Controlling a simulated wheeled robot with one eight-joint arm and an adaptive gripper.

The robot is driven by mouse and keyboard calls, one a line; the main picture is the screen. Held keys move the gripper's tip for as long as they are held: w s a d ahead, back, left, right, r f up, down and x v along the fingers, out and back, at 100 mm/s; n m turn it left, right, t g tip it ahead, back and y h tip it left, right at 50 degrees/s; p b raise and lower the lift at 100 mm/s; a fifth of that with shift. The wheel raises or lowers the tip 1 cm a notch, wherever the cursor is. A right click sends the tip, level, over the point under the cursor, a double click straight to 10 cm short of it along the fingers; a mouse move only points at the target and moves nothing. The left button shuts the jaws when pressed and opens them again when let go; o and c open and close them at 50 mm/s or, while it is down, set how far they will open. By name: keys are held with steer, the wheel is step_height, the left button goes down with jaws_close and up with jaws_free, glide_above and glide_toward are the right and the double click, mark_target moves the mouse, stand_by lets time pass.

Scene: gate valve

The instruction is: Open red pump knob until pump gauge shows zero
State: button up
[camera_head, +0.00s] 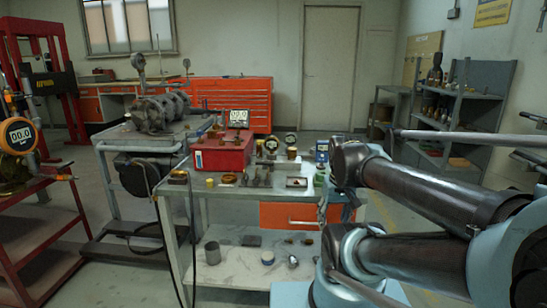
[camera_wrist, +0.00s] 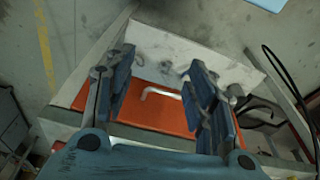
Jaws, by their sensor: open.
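A round orange gauge (camera_head: 18,135) at the left edge of the head view has a dark face that appears to read 00.0. It sits above a red stand (camera_head: 40,205). A red box (camera_head: 224,153) on the middle workbench has a small dial (camera_head: 239,118) above it, too small to read. I cannot tell which is the pump gauge, and I cannot make out a red knob. My gripper shows in the wrist view (camera_wrist: 162,62), open and empty, with its two fingers apart above the orange drawer front (camera_wrist: 178,118). In the head view my arm reaches in from the right; the fingers are not clear.
The workbench (camera_head: 190,190) carries several small parts and has an orange drawer (camera_head: 295,215) with a metal handle (camera_wrist: 160,92). A cart with a grey machine (camera_head: 160,112) stands behind left. A black hose hangs at the bench's left. Shelves (camera_head: 465,110) stand at the right.

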steer(key=shift+s+d+f, duration=0.2)
steer(key=shift+s+f, duration=0.55)
steer(key=shift+f, duration=0.05)
steer(key=shift+w+f, duration=0.2)
steer(key=shift+w, duration=0.25)
stand_by(2.2)
